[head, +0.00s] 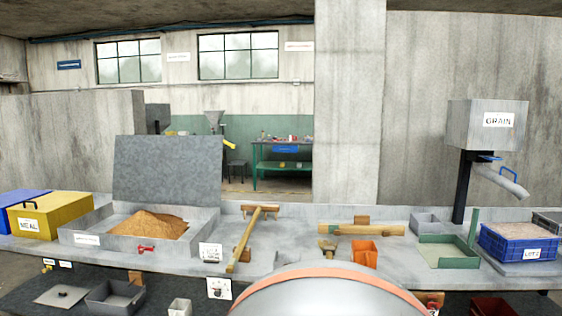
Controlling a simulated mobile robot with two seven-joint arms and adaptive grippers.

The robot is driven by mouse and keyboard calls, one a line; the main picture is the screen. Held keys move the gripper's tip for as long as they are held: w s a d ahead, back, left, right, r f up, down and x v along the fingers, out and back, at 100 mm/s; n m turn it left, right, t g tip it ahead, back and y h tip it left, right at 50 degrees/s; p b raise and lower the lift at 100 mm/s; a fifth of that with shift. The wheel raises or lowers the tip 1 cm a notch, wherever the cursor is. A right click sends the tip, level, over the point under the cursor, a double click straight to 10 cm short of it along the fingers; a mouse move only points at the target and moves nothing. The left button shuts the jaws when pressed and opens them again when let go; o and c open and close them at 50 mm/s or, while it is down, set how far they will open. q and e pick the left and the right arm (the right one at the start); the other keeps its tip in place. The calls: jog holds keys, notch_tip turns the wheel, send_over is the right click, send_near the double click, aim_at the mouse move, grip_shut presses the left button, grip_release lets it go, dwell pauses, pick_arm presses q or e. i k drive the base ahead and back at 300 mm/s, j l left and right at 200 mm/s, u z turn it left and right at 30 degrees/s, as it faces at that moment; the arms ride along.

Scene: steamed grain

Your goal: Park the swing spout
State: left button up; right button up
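The swing spout (502,182) is a light grey slanted tube below the grey box marked GRAIN (473,126). It slopes down to the right, and its lower end hangs above the blue crate (500,249), apart from it. A black post (461,188) stands beside the spout, under the box. Whether grain is flowing cannot be made out. Neither of my grippers shows in the head view.
A green-walled tray (462,262) stands left of the blue crate. An orange container (364,254) and a wooden T-shaped tool (245,242) are mid-bench. A tray with a brown heap (150,225) is left. A rounded grey body with an orange rim (325,293) fills the bottom centre.

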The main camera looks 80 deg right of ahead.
aim_at(512, 187)
jog(key=z, duration=3.95)
jog(key=i+l+z, duration=0.6)
jog(key=i, duration=0.2)
jog(key=i+l+z, duration=0.1)
jog(key=i+z, duration=0.45)
jog(key=i, duration=0.3)
jog(key=i+u, duration=0.1)
jog(key=i, duration=0.35)
jog(key=i+l+u, duration=0.1)
jog(key=i, duration=0.35)
jog(key=i+l+u, duration=0.1)
jog(key=i, duration=0.35)
jog(key=i+l+u, duration=0.25)
jog(key=i+u, duration=0.15)
jog(key=i+l+u, duration=0.35)
jog(key=i, duration=0.25)
jog(key=l+u, duration=0.05)
